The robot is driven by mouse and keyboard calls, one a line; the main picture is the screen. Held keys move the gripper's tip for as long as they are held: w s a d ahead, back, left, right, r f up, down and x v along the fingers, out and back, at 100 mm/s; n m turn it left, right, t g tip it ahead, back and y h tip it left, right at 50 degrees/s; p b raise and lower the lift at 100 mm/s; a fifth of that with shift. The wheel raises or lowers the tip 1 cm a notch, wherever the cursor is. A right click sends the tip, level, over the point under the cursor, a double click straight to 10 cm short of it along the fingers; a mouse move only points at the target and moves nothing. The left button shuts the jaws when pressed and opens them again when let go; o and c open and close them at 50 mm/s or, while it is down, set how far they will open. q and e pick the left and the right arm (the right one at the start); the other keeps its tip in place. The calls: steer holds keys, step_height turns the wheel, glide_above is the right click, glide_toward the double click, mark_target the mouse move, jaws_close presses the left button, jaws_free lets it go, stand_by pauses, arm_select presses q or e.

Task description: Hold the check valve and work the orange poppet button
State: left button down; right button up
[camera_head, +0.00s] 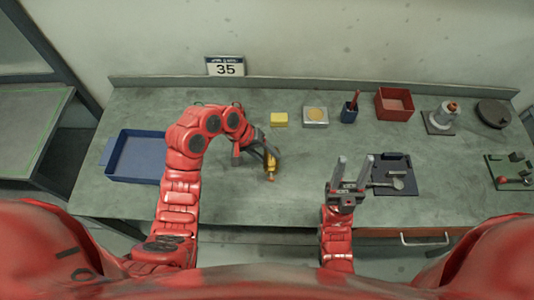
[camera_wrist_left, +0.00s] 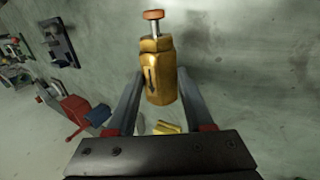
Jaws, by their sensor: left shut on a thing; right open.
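The check valve (camera_head: 271,165) is a brass-gold body with flats and a dark arrow mark on its side. My left gripper (camera_head: 268,158) is shut on it, above the middle of the bench. In the left wrist view the valve (camera_wrist_left: 158,75) sits between the two grey fingers of my left gripper (camera_wrist_left: 157,95). The orange poppet button (camera_wrist_left: 153,15) stands out on a silver stem from the valve's end, away from the palm. My right gripper (camera_head: 350,175) is open and empty, to the right of the valve, fingers pointing away from me.
A blue tray (camera_head: 135,178) lies at left. A yellow block (camera_head: 279,119), a box with a round yellow top (camera_head: 315,123), a blue cup (camera_head: 349,117) and a red bin (camera_head: 394,90) stand at the back. A dark board (camera_head: 405,185) lies beside my right gripper.

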mark_target(267, 161)
arm_select(q)
steer(key=shift+f+b, duration=1.2)
steer(key=shift+f, duration=0.75)
stand_by(1.0)
